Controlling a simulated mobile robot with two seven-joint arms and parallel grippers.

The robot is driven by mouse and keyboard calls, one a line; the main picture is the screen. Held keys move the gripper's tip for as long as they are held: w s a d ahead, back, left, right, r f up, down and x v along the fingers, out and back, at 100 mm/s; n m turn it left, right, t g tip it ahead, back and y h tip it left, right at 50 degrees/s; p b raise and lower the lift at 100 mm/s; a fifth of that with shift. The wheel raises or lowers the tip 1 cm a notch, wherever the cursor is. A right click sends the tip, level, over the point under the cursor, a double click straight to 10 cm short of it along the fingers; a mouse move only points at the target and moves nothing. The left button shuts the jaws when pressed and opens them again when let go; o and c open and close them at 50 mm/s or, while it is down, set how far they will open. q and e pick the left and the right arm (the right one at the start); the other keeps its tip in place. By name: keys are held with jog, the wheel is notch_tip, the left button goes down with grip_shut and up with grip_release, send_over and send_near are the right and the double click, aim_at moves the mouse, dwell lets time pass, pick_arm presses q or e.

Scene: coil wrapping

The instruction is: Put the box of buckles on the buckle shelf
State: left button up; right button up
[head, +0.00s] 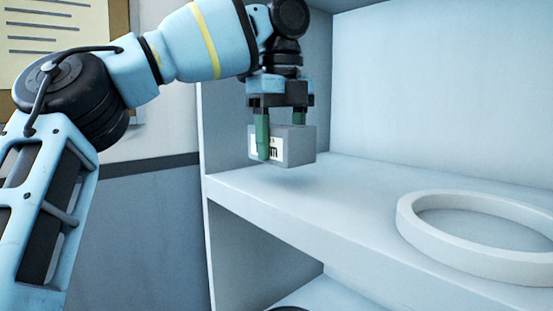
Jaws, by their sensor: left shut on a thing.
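A small grey box (297,147) with a white label bearing dark print is in the head view, left of centre. My left gripper (281,133) points down with its green fingers on either side of the box, shut on it. The box is held upright above the left end of a pale shelf board (330,205), and a gap seems to show under it. The box's contents are hidden. My right gripper is not in view.
A white ring (408,230) lies on the right part of the same shelf board. The board between box and ring is clear. The shelf's left side panel (222,120) stands close to the box. A lower shelf (325,292) shows below.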

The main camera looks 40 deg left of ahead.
aim_at(277, 125)
pick_arm(q)
jog(key=shift+a, duration=0.4)
jog(key=shift+a+f, duration=0.25)
jog(key=shift+w+f+p, duration=0.1)
jog(key=shift+f+p, duration=0.35)
jog(key=shift+f, duration=1.1)
jog(key=shift+f, duration=0.15)
jog(key=o, duration=1.3)
jog(key=shift+r, duration=3.9)
